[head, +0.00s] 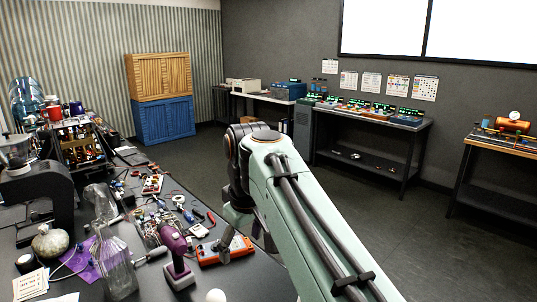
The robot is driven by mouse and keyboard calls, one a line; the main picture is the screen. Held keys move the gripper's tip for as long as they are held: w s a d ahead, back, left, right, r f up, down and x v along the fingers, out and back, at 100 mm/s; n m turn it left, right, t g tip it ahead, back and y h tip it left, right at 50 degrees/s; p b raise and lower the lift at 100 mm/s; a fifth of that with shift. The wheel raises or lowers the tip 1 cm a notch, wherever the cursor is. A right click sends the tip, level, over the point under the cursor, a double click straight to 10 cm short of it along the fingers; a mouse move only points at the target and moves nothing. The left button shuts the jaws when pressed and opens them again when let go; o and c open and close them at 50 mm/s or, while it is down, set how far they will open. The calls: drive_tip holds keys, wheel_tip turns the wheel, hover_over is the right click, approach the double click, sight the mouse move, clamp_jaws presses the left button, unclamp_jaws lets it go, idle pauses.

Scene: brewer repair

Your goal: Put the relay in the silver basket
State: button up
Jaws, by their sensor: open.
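My arm reaches in from the lower right and bends down at the elbow over the dark workbench (225,287). My gripper (229,243) hangs low at the bench's right side, by an orange meter (209,256); its fingers are small and partly lost against the clutter. I see nothing held in it. Many small electronic parts and a circuit board (150,229) lie left of the gripper. I cannot tell which small part is the relay. No silver basket can be made out with certainty.
A purple power tool (174,252), a clear bottle (113,262) and a dark brewer-like machine (45,195) stand on the crowded bench. A board frame (80,145) stands farther back. Side tables with instruments (365,115) line the far wall. Open floor (400,235) lies right of the bench.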

drive_tip(key=s+d+f+m, duration=0.2)
drive_tip(key=s+d+m, duration=0.3)
drive_tip(key=s+d, duration=0.9)
drive_tip(key=s+f+m+g, duration=0.3)
drive_tip(key=s+f, duration=0.9)
drive_tip(key=f, duration=0.1)
drive_tip(key=shift+s+d+m+h, duration=0.3)
